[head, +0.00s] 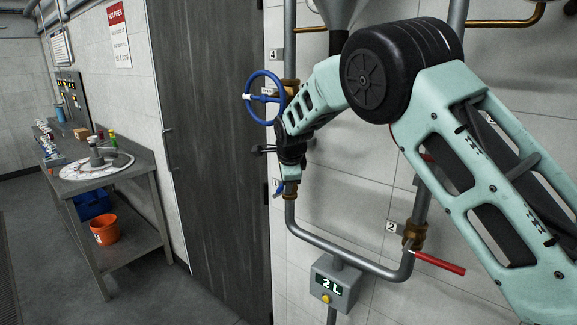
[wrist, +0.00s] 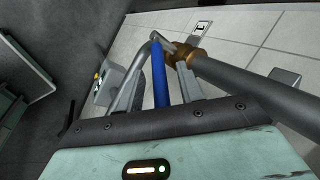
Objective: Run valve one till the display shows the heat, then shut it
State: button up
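Valve one shows in the wrist view as a brass body (wrist: 186,54) with a blue lever (wrist: 160,75); its tag beside it is seen at an angle. In the head view the blue lever (head: 279,188) shows partly below my gripper (head: 288,170). In the wrist view my gripper (wrist: 165,75) has its grey fingers on either side of the lever. They look apart, with gaps beside it; contact at the tips is unclear. The display (head: 330,284) is a grey box on the pipe reading "2 L", with a yellow button below.
A blue handwheel (head: 264,97) by tag 4 is just above my gripper. A red-lever valve (head: 438,262) by tag 2 is on the right pipe. A bench (head: 145,166) with an orange bucket (head: 105,229) stands left. The floor there is clear.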

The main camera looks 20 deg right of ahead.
jog(key=b+v, duration=0.6)
jog(key=v, duration=1)
jog(key=shift+s+r, duration=0.2)
jog(key=shift+r, duration=0.1)
